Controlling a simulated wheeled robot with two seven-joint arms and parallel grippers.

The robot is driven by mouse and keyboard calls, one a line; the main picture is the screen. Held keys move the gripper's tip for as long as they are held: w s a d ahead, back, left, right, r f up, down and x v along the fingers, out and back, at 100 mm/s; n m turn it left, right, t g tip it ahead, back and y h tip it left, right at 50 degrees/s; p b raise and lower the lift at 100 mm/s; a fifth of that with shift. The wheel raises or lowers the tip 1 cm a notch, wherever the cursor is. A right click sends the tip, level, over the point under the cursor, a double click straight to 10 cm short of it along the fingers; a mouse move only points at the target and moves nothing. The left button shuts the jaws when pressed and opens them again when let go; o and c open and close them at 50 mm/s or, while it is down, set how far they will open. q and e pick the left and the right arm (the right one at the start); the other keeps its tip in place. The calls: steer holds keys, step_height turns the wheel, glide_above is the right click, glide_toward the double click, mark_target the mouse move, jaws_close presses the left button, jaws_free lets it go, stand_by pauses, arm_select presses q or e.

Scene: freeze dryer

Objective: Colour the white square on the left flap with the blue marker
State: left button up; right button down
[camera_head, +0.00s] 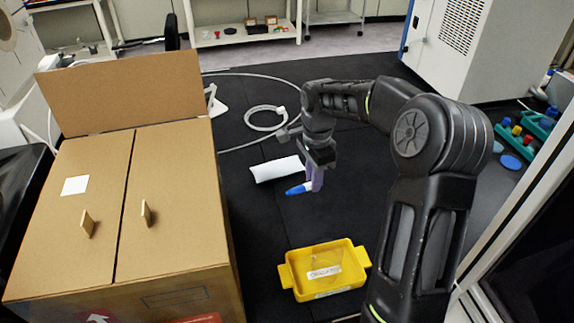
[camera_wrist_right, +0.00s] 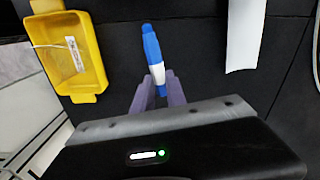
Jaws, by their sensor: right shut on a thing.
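The cardboard box (camera_head: 171,190) stands at the left in the head view, with its two top flaps closed side by side. The white square (camera_head: 75,186) is on the left flap (camera_head: 60,225) and looks blank. My right gripper (camera_head: 312,183) is over the black surface, between the box and my right arm. It is shut on the blue marker (camera_head: 297,189). In the right wrist view, the blue marker (camera_wrist_right: 151,50) has a white band and sticks out between the purple fingertips (camera_wrist_right: 158,82). My left gripper is not in view.
A yellow tray (camera_head: 292,277) with a label inside sits on the black surface nearer me. A white roll-like object (camera_head: 276,169) lies beside the marker. A cable coil (camera_head: 264,118) lies farther back. Cardboard tabs (camera_head: 87,223) stand up from the flaps.

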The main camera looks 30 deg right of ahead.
step_height(320, 180, up, 6)
steer(key=shift+r+p, duration=0.1)
steer(key=shift+p, duration=1.15)
steer(key=shift+f, duration=0.2)
step_height(320, 180, down, 6)
steer(key=b, duration=0.2)
steer(key=shift+r+b, duration=0.25)
steer(key=shift+b, duration=0.1)
steer(key=shift+f, duration=0.2)
